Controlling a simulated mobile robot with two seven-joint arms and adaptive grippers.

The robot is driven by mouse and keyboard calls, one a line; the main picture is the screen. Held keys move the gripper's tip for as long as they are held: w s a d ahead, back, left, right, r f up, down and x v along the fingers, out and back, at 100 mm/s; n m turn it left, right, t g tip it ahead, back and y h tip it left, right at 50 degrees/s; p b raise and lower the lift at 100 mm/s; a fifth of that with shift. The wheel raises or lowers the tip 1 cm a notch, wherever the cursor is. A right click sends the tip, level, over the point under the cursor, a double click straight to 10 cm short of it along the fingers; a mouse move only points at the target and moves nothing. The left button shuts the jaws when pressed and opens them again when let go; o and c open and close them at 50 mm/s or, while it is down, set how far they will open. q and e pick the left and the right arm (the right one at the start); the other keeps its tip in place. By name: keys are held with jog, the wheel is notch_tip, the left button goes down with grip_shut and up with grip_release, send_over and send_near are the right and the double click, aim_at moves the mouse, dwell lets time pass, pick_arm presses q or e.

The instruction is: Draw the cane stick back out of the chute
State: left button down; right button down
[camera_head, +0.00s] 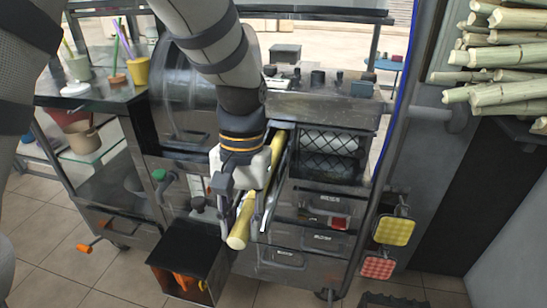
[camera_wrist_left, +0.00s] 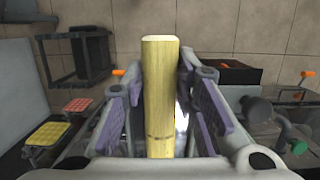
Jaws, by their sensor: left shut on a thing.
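My left gripper (camera_head: 238,184) is shut on the yellow-green cane stick (camera_head: 239,232) at the front of the press. The stick's near end sticks out past the fingers, tilted down toward me. Its far part runs back beside the metal chute (camera_head: 279,168); my wrist partly hides where it enters. In the left wrist view the stick (camera_wrist_left: 160,90) lies between the two finger pads of the gripper (camera_wrist_left: 160,115). The press body (camera_head: 320,108) stands behind. My right gripper is not in view.
A dark open box (camera_head: 188,262) stands below the gripper to the left. Cane stalks (camera_head: 505,60) are piled at the upper right. Yellow and red checked pads (camera_head: 394,231) hang at the right. Cups (camera_head: 138,71) stand on the left counter. Free tiled floor lies in front.

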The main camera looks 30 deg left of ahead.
aim_at(233, 242)
pick_arm(q)
jog(key=shift+s+d, duration=0.25)
jog(key=shift+s, duration=0.8)
jog(key=shift+s+d, duration=0.2)
jog(key=shift+s, duration=0.8)
jog(key=c, duration=1.2)
grip_release()
jog(key=r, duration=0.2)
jog(key=w+r, duration=0.1)
jog(key=r, duration=0.4)
jog(key=shift+w+a+r, duration=0.15)
jog(key=shift+w+r, duration=0.05)
jog(key=shift+w, duration=0.05)
